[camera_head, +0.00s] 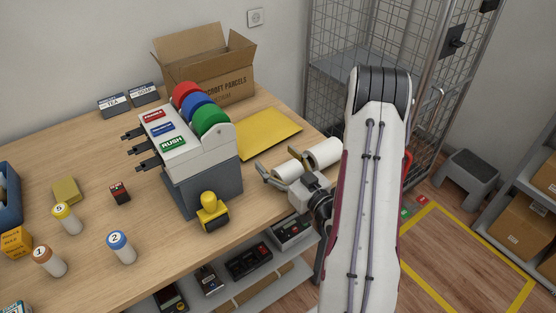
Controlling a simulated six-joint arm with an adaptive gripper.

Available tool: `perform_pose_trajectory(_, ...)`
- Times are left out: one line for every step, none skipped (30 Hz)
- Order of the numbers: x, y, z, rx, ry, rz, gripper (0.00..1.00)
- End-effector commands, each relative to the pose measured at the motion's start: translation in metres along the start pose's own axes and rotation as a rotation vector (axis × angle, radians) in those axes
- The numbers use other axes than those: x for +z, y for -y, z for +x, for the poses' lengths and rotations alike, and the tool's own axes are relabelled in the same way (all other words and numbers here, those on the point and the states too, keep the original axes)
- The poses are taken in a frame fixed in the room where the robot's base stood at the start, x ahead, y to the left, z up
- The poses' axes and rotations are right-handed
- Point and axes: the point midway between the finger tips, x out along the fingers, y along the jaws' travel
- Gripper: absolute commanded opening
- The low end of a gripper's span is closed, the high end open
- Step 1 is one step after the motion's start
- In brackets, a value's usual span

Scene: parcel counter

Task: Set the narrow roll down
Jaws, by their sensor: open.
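Two white rolls lie near the right edge of the counter, a smaller one (288,170) and a larger one (325,152) just right of and behind it. I take the smaller one to be the narrow roll. My gripper (284,173) is open, with its fingers at the smaller roll, one finger showing at its left side. The gripper body hides part of the rolls' near side, so I cannot tell whether the fingers touch the smaller roll or whether it rests fully on the counter (90,222).
A tape dispenser (207,180) with red, blue and green rolls stands left of the gripper, with a yellow stamp (211,211) in front. A yellow envelope (268,133) and an open carton (207,75) lie behind. Numbered bottles (120,247) stand front left. A wire cage (350,45) is behind.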

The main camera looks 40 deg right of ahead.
Motion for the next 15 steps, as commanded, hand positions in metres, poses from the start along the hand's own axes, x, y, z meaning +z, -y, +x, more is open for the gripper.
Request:
perform_pose_trajectory(0.000,0.000,-0.001,0.000,0.000,0.000,0.70)
perform_pose_trajectory(0.000,0.000,-0.001,0.000,0.000,0.000,0.70)
perform_pose_trajectory(0.000,0.000,-0.002,0.001,0.000,0.000,0.70)
perform_pose_trajectory(0.000,0.000,-0.003,0.001,0.001,0.000,0.70)
perform_pose_trajectory(0.000,-0.001,-0.004,0.001,0.001,0.000,0.70)
perform_pose_trajectory(0.000,-0.001,-0.005,0.002,0.001,0.000,0.70)
perform_pose_trajectory(0.000,-0.001,-0.007,0.002,0.001,0.000,0.70)
perform_pose_trajectory(0.000,-0.001,-0.008,0.001,0.001,0.001,0.70)
perform_pose_trajectory(0.000,0.000,-0.011,0.001,0.001,0.001,0.70)
perform_pose_trajectory(0.000,-0.001,-0.013,0.001,0.001,0.001,0.70)
perform_pose_trajectory(0.000,-0.001,-0.016,0.002,0.001,0.001,0.70)
perform_pose_trajectory(0.000,-0.001,-0.019,0.003,0.001,0.001,0.70)
perform_pose_trajectory(0.000,-0.001,-0.022,0.003,0.001,0.002,0.70)
perform_pose_trajectory(0.000,-0.001,-0.025,0.002,0.001,0.002,0.70)
perform_pose_trajectory(0.001,-0.001,-0.030,0.004,0.002,0.002,0.70)
